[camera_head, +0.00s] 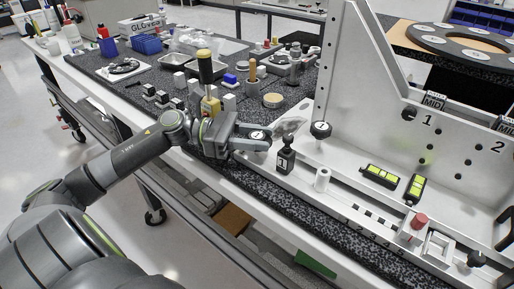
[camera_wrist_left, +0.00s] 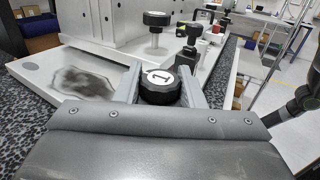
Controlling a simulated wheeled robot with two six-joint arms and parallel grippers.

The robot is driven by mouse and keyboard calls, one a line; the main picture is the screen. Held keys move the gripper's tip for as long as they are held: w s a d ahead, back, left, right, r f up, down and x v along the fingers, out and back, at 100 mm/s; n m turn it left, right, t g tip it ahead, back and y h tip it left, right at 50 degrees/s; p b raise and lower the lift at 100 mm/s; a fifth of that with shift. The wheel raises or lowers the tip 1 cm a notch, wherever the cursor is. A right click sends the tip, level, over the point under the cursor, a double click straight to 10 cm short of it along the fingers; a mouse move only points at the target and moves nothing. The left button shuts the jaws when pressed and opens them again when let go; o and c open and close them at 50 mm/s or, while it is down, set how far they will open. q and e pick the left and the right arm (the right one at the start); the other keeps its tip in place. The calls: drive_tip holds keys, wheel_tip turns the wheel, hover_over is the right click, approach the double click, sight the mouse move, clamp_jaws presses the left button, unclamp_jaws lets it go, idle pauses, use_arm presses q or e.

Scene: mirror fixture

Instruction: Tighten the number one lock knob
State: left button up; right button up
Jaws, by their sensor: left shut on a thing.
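The number one lock knob is a black round knob with a white cap marked 1; it sits between the fingers in the left wrist view (camera_wrist_left: 161,85), and its pale top also shows in the head view (camera_head: 258,134). My left gripper (camera_head: 262,139) is shut on this knob, with one finger on each side of it in the left wrist view (camera_wrist_left: 160,88). What lies under the knob is hidden. The white mirror fixture (camera_head: 450,150) stands to the right, with a hole marked 1 on its upright plate. My right gripper is not in view.
Several small parts and a yellow-handled tool (camera_head: 205,68) crowd the bench behind.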

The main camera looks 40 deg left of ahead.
use_arm(q)
drive_tip(key=shift+g, duration=0.3)
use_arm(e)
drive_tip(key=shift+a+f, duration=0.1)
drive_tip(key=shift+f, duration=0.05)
use_arm(q)
drive_tip(key=o, duration=1)
drive_tip(key=shift+a, duration=0.1)
drive_tip(key=shift+s+a+f, duration=0.1)
drive_tip(key=shift+s+a, duration=0.15)
drive_tip(key=shift+a, duration=0.35)
drive_tip(key=p+v, duration=0.2)
drive_tip(key=v, duration=1.3)
drive_tip(key=shift+s+a, duration=0.15)
drive_tip(key=shift+a, duration=0.25)
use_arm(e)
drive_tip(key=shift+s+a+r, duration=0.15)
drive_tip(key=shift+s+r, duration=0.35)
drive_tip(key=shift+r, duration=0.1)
